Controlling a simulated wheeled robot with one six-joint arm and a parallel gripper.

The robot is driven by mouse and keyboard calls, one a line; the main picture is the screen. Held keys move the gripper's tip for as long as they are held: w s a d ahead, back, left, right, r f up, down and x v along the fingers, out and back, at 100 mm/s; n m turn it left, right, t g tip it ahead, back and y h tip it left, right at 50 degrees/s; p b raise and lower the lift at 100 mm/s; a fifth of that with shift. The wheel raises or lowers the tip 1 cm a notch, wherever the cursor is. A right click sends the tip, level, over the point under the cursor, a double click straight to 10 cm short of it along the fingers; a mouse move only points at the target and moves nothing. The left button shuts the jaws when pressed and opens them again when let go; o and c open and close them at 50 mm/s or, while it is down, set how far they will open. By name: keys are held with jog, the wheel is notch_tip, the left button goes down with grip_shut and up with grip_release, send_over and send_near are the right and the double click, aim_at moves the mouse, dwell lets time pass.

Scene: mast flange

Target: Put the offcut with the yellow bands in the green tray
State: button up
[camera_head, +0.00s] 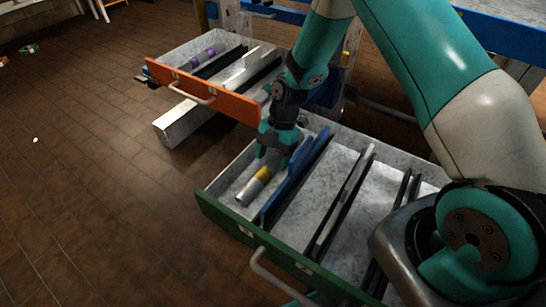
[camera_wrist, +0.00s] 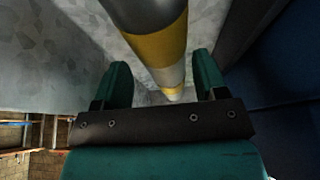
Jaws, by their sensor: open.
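The offcut with yellow bands (camera_head: 253,187), a grey metal cylinder, lies in the left compartment of the green-fronted tray (camera_head: 231,218). The upper end of the offcut is partly hidden by my gripper (camera_head: 266,157), which is low over it. In the wrist view, the offcut (camera_wrist: 157,48) runs between the two teal fingers of my gripper (camera_wrist: 162,82). The fingers are open, with gaps visible on both sides of the offcut. I cannot tell how deep they reach around it.
A blue divider (camera_head: 294,175) stands right of the offcut, with other dark dividers farther right. An orange-fronted tray (camera_head: 232,104) behind holds an offcut with purple bands (camera_head: 197,60). A pale block (camera_head: 184,122) sits below that tray. Open brick floor (camera_head: 90,170) lies left.

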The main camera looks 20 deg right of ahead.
aim_at(278, 152)
jog(key=p+v, duration=0.2)
jog(key=v, duration=0.4)
jog(key=shift+w+r, duration=0.1)
jog(key=shift+r, duration=0.2)
jog(key=s+a+r+m+t, duration=0.1)
jog(key=s+a+r+m, duration=0.25)
jog(key=r, duration=0.55)
jog(key=s+a+r+m, duration=0.2)
jog(key=s+r+m, duration=0.3)
jog(key=r, duration=0.4)
jog(key=s+r+m, duration=0.4)
jog(key=s, duration=0.3)
jog(key=s+r+m+t, duration=0.1)
jog(key=s+r+m, duration=0.3)
jog(key=s, duration=0.4)
jog(key=shift+a+r+m+y, duration=0.15)
jog(key=shift+a+m+y, duration=0.15)
jog(key=shift+a+m, duration=0.25)
jog(key=shift+d, duration=0.1)
